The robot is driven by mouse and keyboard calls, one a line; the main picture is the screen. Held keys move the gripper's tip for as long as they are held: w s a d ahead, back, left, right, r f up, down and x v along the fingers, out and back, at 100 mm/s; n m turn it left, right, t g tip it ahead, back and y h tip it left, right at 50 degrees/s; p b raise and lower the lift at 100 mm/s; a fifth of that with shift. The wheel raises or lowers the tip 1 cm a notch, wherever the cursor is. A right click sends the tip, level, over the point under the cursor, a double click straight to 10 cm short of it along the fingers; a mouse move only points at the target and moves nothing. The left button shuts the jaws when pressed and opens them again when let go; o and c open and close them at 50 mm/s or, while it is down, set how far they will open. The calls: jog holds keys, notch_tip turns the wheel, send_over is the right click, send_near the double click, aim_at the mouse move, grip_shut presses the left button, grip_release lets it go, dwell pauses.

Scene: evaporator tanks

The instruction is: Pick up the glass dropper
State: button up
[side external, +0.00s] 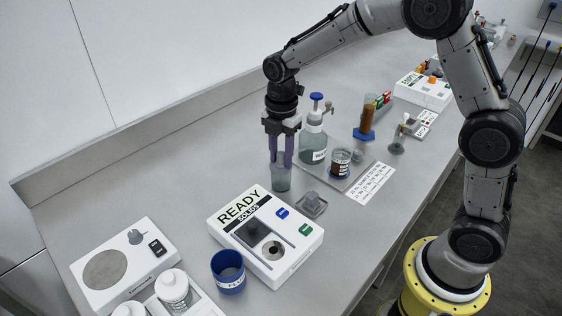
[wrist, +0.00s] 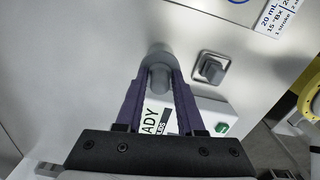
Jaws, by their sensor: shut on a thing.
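My gripper (side external: 281,163) points straight down, with its two purple fingers at the mouth of a small greenish glass vessel (side external: 281,182) on the bench. In the wrist view the fingertips (wrist: 159,72) are closed on a rounded grey bulb, which appears to be the top of the glass dropper (wrist: 159,79). The vessel's round grey form shows just beyond the bulb. The fingers hide the dropper in the side view, and its glass stem is not visible, so I cannot tell how deep it sits in the vessel.
A pump bottle (side external: 313,142) stands close behind and right of my gripper. A tray (side external: 361,181) with a brown-filled jar (side external: 340,163) is to the right. The white READY device (side external: 300,262), a small grey block (side external: 311,204) and a blue cup (side external: 228,271) are in front.

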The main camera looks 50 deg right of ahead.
grip_shut()
notch_tip(320, 180, up, 10)
dwell(0.4)
jog(key=shift+s+f+n, duration=0.1)
jog(key=shift+f+n, duration=0.05)
jog(key=shift+n, duration=0.25)
jog(key=s+d, duration=0.4)
jog(key=d, duration=0.3)
jog(key=s+d+r, duration=0.1)
jog(key=s+d, duration=0.3)
jog(key=d, duration=0.3)
jog(key=shift+r+m, duration=0.25)
jog(key=shift+m, duration=0.15)
